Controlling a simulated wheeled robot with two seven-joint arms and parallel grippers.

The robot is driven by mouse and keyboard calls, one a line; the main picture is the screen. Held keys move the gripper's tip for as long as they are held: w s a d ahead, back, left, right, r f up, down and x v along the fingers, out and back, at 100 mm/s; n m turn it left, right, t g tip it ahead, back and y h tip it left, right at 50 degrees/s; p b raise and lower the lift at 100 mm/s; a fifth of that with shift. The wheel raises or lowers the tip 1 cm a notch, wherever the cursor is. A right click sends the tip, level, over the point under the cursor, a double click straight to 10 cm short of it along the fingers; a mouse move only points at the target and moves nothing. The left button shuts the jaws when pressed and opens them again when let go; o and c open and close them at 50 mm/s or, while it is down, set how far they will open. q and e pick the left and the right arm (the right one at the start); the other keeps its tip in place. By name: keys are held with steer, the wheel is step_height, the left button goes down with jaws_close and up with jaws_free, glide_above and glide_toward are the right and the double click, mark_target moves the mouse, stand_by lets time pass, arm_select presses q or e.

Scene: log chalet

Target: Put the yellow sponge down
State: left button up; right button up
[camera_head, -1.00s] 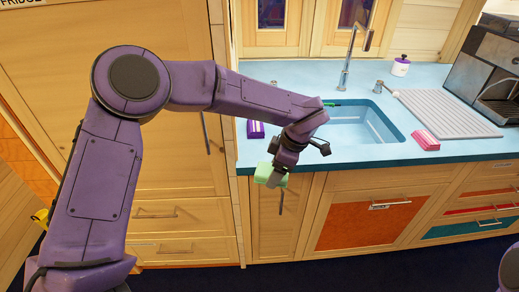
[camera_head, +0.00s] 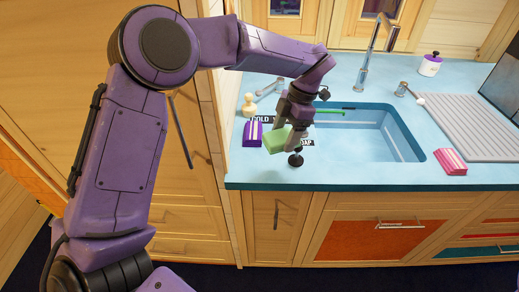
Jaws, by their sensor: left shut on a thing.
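The sponge in my left gripper (camera_head: 285,143) looks light green rather than yellow. This green sponge (camera_head: 277,141) is between the fingers, which partly cover its right side. It shows over the blue counter (camera_head: 265,175), left of the sink. I cannot tell whether it touches the counter or hangs just above it. The gripper points down and is shut on it. My right gripper is not in view.
A purple and white sponge (camera_head: 253,133) lies just left of the held one. The sink basin (camera_head: 375,135) is close on the right, with a pink sponge (camera_head: 450,161) beyond it. A small cream-coloured item (camera_head: 249,104) stands behind. Bare counter lies in front.

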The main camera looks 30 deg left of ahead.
mark_target(266, 132)
arm_select(q)
steer(key=a, duration=0.1)
steer(key=s+a+f, duration=0.1)
steer(key=a, duration=0.1)
steer(key=s+a+f+p, duration=0.1)
steer(key=a, duration=0.1)
steer(key=shift+s+f, duration=0.1)
steer(key=shift+f, duration=0.05)
steer(key=a+f, duration=0.1)
steer(key=w+f, duration=0.1)
steer(key=f, duration=0.1)
steer(key=a+f+p, duration=0.1)
steer(key=shift+w+a+f, duration=0.15)
steer(key=shift+a+f, duration=0.1)
steer(key=shift+a, duration=0.05)
steer(key=p+x, duration=0.1)
steer(key=x, duration=0.2)
steer(key=shift+a+f, duration=0.1)
steer(key=shift+f, duration=0.1)
steer(key=shift+w+f, duration=0.1)
steer(key=shift+f, duration=0.15)
steer(key=o, duration=0.9)
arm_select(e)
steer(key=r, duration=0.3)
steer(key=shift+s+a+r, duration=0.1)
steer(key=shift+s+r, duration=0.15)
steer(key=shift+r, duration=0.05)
arm_select(q)
steer(key=shift+o, duration=0.2)
